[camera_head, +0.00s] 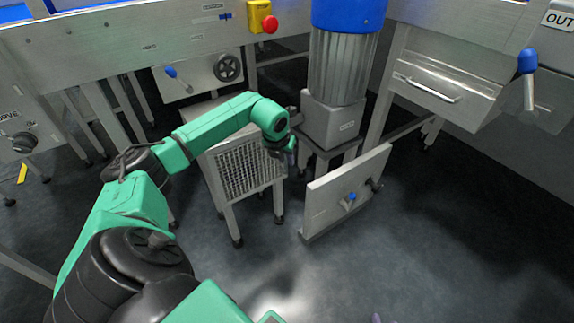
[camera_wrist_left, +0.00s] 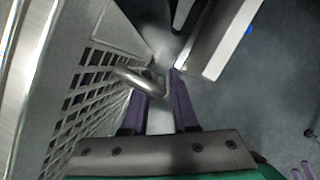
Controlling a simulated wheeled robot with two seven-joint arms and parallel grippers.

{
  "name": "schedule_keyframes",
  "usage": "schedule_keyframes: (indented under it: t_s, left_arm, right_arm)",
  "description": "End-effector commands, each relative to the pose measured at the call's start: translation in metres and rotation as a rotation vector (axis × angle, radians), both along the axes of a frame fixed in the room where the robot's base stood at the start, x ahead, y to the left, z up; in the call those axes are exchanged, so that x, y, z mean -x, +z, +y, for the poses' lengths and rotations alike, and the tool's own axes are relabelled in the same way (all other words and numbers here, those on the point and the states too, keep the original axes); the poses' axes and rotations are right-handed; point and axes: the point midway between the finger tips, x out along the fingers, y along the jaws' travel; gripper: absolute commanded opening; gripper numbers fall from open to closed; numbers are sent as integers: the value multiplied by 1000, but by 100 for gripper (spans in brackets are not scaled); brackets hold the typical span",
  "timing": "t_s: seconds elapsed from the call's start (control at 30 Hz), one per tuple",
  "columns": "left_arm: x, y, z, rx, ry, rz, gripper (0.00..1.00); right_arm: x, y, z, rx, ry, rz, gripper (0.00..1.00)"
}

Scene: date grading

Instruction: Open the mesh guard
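The mesh guard (camera_head: 250,172) is a metal grid on the front of a grey stand; in the head view it looks flush with the stand. In the left wrist view the mesh (camera_wrist_left: 85,95) fills the left side, with a bent metal handle (camera_wrist_left: 140,79) sticking out from it. My left gripper (camera_head: 288,152) is at the guard's right edge. In the left wrist view its purple fingers (camera_wrist_left: 160,100) are apart, with the handle's curved end at their tips, overlapping the gap. I cannot tell whether they touch it. Purple tips of my right gripper (camera_wrist_left: 303,172) barely show at the lower right.
A ribbed metal cylinder with a blue top (camera_head: 343,65) stands behind the gripper. A low grey panel with a blue knob (camera_head: 345,190) stands close on the right. Machines (camera_head: 130,40) line the back. The floor in front is clear.

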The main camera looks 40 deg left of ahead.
Motion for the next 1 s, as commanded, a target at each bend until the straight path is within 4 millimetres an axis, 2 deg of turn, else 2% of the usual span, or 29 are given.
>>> schedule_keyframes:
  t_s: [0.03, 0.13, 0.43, 0.5, 1.0]
  left_arm:
    - [-4, -12, 0, 4, 2, 0, 27]
    - [-8, -22, 2, 2, 1, 0, 27]
    - [-10, -24, 3, 1, 0, -1, 27]
    - [-10, -24, 3, 1, 1, -1, 0]
    - [-10, -24, 3, 1, 1, 0, 0]
  right_arm:
    - [0, -7, 0, -3, -3, -3, 50]
    - [0, -11, 0, -8, -7, -11, 50]
    - [0, -11, 0, -9, -8, -13, 50]
    - [0, -11, 0, -9, -8, -13, 50]
    - [0, -11, 0, -9, -9, -12, 50]
